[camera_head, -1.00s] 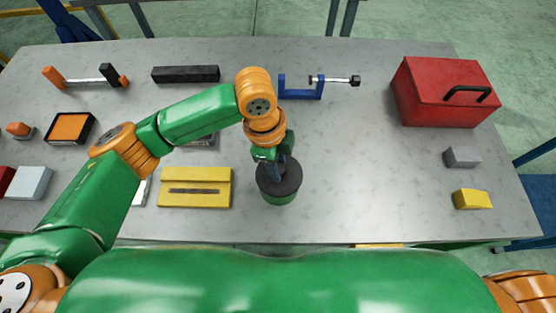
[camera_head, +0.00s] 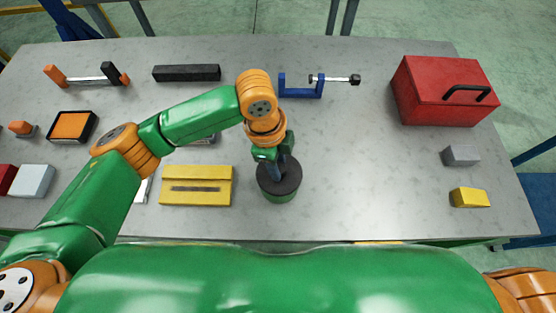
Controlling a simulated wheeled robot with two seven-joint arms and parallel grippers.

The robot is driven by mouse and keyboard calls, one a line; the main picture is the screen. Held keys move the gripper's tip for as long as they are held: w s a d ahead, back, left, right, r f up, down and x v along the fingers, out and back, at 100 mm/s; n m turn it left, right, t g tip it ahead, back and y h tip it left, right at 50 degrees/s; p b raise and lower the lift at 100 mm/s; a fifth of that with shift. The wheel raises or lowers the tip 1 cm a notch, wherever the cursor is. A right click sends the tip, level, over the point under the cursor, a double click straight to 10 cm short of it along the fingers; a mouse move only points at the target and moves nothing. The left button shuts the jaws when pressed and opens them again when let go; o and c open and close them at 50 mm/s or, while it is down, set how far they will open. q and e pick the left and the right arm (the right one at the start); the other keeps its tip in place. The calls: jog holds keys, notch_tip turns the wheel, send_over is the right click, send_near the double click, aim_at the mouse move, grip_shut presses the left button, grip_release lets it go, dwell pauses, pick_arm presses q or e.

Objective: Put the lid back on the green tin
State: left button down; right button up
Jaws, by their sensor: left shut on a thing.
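The green tin (camera_head: 280,196) stands on the grey table near its front edge, in the middle. The dark round lid (camera_head: 289,185) lies over the tin's top and looks level, covering the opening. I cannot tell whether it is fully seated. My left gripper (camera_head: 280,172) is above the tin, pointing down, shut on the lid at its middle; the fingers hide the part they grip. My right gripper is not in view.
A yellow block with a slot (camera_head: 197,186) lies just left of the tin. A blue clamp (camera_head: 302,88) is behind my left wrist. A red toolbox (camera_head: 440,92), a grey block (camera_head: 461,156) and a yellow block (camera_head: 469,198) are at the right. The table right of the tin is clear.

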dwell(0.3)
pick_arm(q)
jog(key=shift+p, duration=0.45)
jog(key=shift+c, duration=2.2)
grip_release()
jog(key=shift+o, duration=0.3)
jog(key=o, duration=0.4)
